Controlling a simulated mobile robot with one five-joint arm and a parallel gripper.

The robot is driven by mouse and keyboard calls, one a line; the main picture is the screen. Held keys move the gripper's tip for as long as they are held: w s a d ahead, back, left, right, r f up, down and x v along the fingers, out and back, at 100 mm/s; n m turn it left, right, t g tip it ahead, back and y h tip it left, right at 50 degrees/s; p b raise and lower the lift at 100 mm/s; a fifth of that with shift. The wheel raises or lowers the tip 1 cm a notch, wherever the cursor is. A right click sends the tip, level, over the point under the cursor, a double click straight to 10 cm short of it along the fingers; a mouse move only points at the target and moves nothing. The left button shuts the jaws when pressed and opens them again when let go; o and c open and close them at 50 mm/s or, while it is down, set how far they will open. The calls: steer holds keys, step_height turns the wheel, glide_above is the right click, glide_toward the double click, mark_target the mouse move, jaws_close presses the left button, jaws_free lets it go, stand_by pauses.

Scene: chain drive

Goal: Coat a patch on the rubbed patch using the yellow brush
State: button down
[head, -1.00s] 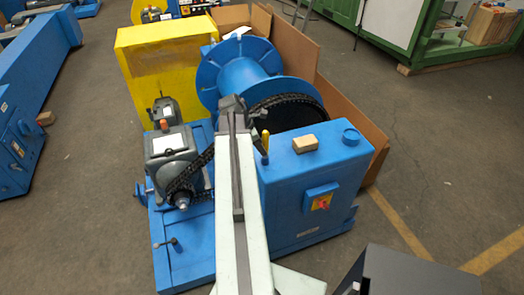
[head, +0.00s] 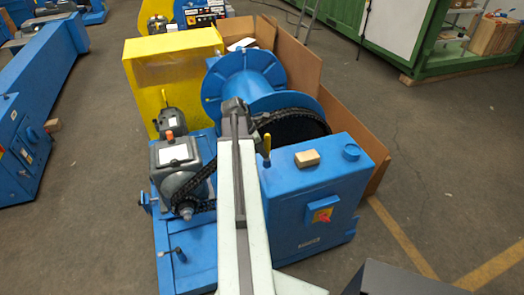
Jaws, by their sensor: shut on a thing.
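The yellow brush (head: 266,142) shows as an upright yellow handle with a dark lower end, just right of my arm's far end. My gripper (head: 256,133) is mostly hidden behind my arm; it is shut on the brush, which it holds in front of the black chain at the left edge of the blue cabinet. I cannot make out the rubbed patch; my arm hides part of the drive. The black chain (head: 290,120) runs round the large wheel by the blue drum (head: 245,75) and down to the small sprocket at the grey motor (head: 178,160).
The blue cabinet (head: 300,225) stands right of my arm, with a tan block (head: 307,158) on top and a red knob (head: 324,217) in front. A yellow guard (head: 170,75) and cardboard panels (head: 298,60) stand behind. The floor at right is open.

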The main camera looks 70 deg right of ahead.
steer(key=shift+r, duration=0.4)
step_height(320, 180, up, 3)
steer(key=p, duration=0.3)
